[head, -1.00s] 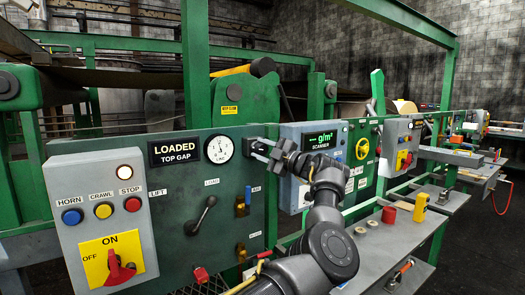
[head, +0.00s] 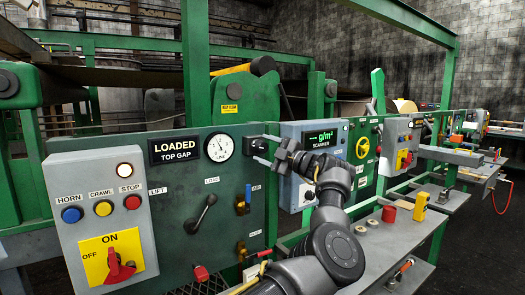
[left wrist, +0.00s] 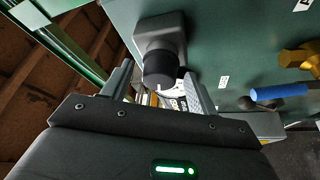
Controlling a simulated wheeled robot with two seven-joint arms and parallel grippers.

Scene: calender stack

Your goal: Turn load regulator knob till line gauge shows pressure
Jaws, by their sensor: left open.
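The load regulator knob is a black round knob (left wrist: 160,68) on a grey square base (left wrist: 162,35) on the green panel, seen in the left wrist view. My left gripper (left wrist: 163,92) is open, with one finger on either side of the knob in that view. Contact with the knob cannot be made out. In the head view my left gripper (head: 262,151) is at the panel's upper right, just right of the line gauge. The line gauge (head: 219,148) is a round white dial; its needle points roughly up, but the reading is too small to tell. My right gripper is not in view.
A blue-handled brass valve (head: 247,197) sits on the panel below the gripper. It also shows in the left wrist view (left wrist: 277,92). A black lever (head: 203,213) and the grey switch box (head: 107,260) are further left. The scanner box (head: 297,133) stands close behind the gripper.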

